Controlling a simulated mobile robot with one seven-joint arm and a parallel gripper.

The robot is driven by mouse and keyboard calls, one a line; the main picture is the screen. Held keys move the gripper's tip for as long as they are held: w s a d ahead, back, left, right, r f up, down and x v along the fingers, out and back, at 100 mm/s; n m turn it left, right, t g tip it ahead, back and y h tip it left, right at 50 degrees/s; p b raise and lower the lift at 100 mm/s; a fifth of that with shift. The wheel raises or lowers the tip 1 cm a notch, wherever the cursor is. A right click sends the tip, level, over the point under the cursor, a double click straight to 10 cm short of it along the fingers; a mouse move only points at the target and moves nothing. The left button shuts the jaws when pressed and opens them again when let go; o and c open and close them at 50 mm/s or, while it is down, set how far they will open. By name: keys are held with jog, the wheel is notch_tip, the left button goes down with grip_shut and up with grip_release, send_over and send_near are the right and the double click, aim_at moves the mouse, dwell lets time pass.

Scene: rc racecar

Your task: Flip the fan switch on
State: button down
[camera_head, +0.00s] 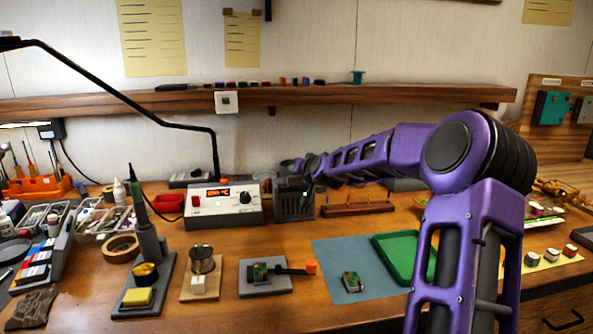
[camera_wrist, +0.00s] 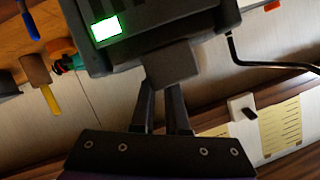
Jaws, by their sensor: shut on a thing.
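The fan is a dark grey slatted box (camera_head: 294,207) on the bench, right of the white soldering station. My gripper (camera_head: 291,166) is at the fan's upper edge in the head view, with its tips small and hard to make out. In the wrist view, the dark fan body (camera_wrist: 165,22) fills the top. It bears a bright green lit rectangle (camera_wrist: 107,28), seemingly its switch. My gripper (camera_wrist: 165,98) has its two fingers close together against a dark block (camera_wrist: 171,66) that projects from the fan. The fingers are apart from the lit rectangle. The contact faces are hidden.
The soldering station (camera_head: 224,204) stands close left of the fan. A wooden rack with screwdrivers (camera_head: 357,209) stands to its right. A shelf (camera_head: 390,94) with a white wall switch (camera_head: 226,101) runs behind. A black lamp arm (camera_head: 120,92) crosses the left side.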

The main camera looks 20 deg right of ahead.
jog(key=c, duration=1.2)
grip_release()
jog(key=p+v, duration=0.3)
jog(key=v, duration=1.4)
jog(key=shift+s+p, duration=0.15)
jog(key=shift+p, duration=0.2)
